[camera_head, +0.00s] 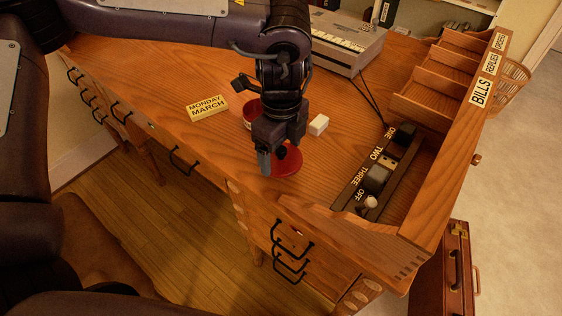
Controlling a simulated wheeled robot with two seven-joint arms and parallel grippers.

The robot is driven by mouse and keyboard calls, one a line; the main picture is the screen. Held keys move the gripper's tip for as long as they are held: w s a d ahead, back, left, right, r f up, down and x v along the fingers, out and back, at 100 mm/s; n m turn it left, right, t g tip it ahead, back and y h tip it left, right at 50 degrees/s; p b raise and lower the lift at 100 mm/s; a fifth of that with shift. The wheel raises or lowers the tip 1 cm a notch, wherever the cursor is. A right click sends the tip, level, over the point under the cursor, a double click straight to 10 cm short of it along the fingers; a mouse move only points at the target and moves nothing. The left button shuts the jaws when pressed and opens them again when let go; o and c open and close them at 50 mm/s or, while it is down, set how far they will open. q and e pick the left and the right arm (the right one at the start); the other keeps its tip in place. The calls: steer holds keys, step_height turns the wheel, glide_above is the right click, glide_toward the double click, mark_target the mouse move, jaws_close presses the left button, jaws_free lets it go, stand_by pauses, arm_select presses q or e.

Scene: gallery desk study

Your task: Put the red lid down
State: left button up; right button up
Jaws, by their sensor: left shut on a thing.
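The red lid (288,161) is a flat red disc low over the desk near its front edge. My left gripper (266,160) points down at the lid's left side and is shut on it. I cannot tell whether the lid touches the desk top. A red round container (250,113) stands just behind the gripper, partly hidden by it. My right gripper is not in view.
A yellow "MONDAY MARCH" block (207,107) lies left of the gripper, and a small white block (318,125) lies to its right. A switch panel (375,178) and a wooden sorter (450,75) bound the right side. The desk's left part is clear.

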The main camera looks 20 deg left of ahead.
mark_target(281, 163)
arm_select(q)
step_height(281, 163, down, 4)
steer(key=shift+r, duration=0.1)
steer(key=shift+f, duration=0.2)
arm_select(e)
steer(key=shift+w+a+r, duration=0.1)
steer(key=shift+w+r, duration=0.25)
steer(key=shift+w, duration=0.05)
arm_select(q)
steer(key=shift+f, duration=0.15)
steer(key=o, duration=0.9)
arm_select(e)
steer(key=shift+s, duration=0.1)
